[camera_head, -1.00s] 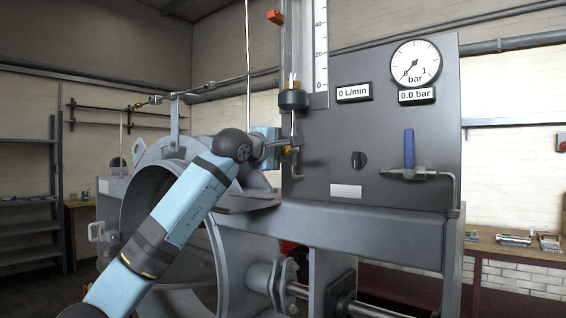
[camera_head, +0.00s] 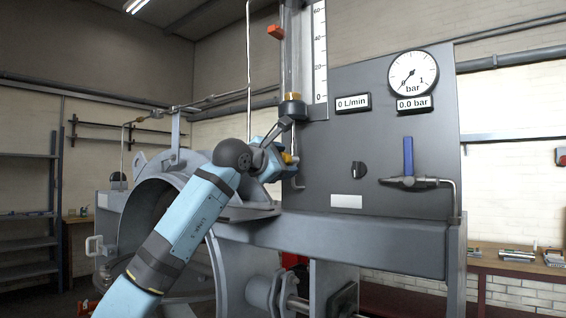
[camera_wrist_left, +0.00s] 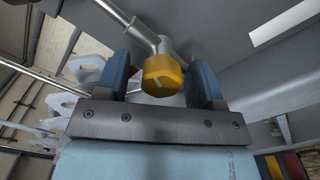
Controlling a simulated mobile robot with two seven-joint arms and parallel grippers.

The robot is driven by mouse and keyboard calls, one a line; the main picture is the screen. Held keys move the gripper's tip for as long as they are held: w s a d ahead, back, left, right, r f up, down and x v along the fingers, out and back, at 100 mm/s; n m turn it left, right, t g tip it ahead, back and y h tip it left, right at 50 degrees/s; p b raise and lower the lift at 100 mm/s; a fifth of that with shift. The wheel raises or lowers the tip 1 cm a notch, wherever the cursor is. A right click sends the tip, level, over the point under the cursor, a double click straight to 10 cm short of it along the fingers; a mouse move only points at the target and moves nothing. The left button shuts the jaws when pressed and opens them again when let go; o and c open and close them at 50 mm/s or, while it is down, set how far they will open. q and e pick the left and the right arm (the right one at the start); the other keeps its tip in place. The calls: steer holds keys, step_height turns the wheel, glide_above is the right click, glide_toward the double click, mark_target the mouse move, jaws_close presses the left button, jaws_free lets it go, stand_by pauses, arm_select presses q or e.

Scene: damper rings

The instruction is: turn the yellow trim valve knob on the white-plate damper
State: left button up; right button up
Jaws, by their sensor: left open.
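The yellow trim valve knob (camera_wrist_left: 163,76) shows in the left wrist view at the end of a grey fitting with a pipe. It has a pale slanted line on its face. In the head view the knob (camera_head: 287,158) is small and partly hidden by my left gripper (camera_head: 283,146). In the wrist view my left gripper (camera_wrist_left: 160,85) is open, with one blue finger on each side of the knob and a visible gap on both sides. A blank white plate (camera_head: 346,201) is on the grey panel right of the knob. My right gripper is not in view.
The grey panel (camera_head: 325,228) carries a round gauge (camera_head: 412,77), a black knob (camera_head: 359,170) and a blue-handled valve (camera_head: 408,160). A flow tube (camera_head: 292,60) rises above the yellow knob. The large grey ring housing (camera_head: 150,190) stands behind my left arm.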

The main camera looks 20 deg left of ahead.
arm_select(q)
steer(key=shift+b+v, duration=0.5)
steer(key=shift+v, duration=0.5)
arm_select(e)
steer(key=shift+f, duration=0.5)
arm_select(q)
steer(key=b+v, duration=0.2)
steer(key=v, duration=0.4)
steer(key=shift+b, duration=0.4)
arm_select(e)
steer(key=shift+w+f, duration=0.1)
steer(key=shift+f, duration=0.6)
